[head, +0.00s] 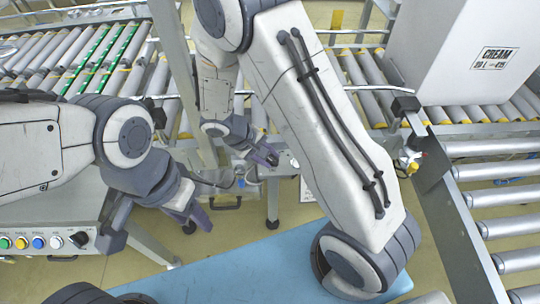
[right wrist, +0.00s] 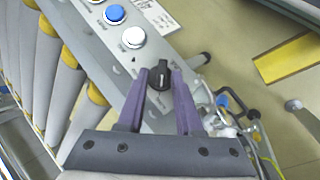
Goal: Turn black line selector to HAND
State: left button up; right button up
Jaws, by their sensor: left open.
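A black line selector (right wrist: 157,77) with a raised grip bar sits on a grey panel in the right wrist view. My right gripper (right wrist: 160,74) has its two purple fingers on either side of it, open; I cannot tell whether they touch it. In the head view my right gripper (head: 265,156) points down at the centre, and that selector is not clear there. My left gripper (head: 196,217) is open and empty, left of the right one. Another black selector (head: 79,239) shows on a panel at the lower left.
A white button (right wrist: 132,37) and a blue button (right wrist: 114,14) line up beside the selector. Roller conveyors (head: 75,60) run along the back, and more rollers (head: 500,200) lie at the right. A white CREAM box (head: 440,60) stands at the upper right.

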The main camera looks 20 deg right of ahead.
jog(key=shift+w+a, duration=0.25)
dwell(0.3)
jog(key=shift+a+r, duration=0.15)
jog(key=shift+r, duration=0.15)
jog(key=p+v, duration=0.2)
jog(key=v, duration=0.7)
jog(key=shift+s+r+p, duration=0.25)
jog(key=shift+r+p, duration=0.05)
jog(key=shift+r, duration=0.1)
